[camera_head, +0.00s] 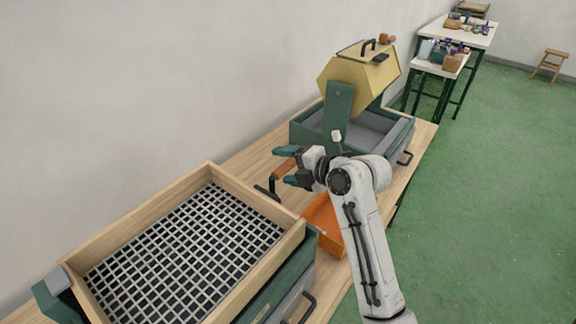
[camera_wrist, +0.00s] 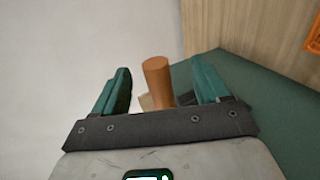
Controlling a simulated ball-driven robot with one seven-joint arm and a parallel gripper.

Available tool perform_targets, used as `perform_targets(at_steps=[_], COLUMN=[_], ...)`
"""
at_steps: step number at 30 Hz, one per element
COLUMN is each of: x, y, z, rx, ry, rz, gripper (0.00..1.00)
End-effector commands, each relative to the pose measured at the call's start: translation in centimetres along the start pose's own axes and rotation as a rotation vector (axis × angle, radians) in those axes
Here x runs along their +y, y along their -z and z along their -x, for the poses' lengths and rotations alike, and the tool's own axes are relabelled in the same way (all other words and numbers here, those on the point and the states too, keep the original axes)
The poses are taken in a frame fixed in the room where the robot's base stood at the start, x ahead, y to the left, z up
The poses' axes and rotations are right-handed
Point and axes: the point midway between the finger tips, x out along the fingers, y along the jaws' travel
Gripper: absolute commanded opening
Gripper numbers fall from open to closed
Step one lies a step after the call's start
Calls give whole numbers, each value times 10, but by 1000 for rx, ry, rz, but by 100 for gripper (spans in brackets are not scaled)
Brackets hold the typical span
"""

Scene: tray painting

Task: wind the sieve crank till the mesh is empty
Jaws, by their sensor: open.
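The sieve is a wooden frame (camera_head: 135,222) around a square metal mesh (camera_head: 185,255), on a green and grey base at the lower left of the head view. The mesh looks bare over a dark inside; fine bits on it would be too small to tell. The crank handle (camera_head: 281,172) is a brown grip on a black crank arm (camera_head: 267,193) beyond the sieve's far end. My gripper (camera_head: 287,165) is open around the handle. In the wrist view the crank handle (camera_wrist: 157,76) stands between the two green fingers of my gripper (camera_wrist: 163,84), with gaps on both sides.
An orange tray (camera_head: 322,222) lies on the wooden bench beside my arm. Beyond it, a yellow drum (camera_head: 355,82) stands over a green-edged bin (camera_head: 306,133). A wall runs along the left.

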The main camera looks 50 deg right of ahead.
Motion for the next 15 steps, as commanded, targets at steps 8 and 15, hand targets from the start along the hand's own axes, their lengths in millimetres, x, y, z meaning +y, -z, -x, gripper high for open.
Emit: perform_targets(at_steps=[8,15], x=[0,1], y=[0,-1], z=[0,11], rx=[0,-2], ry=[-1,-1], rz=[0,0], gripper=[74,74])
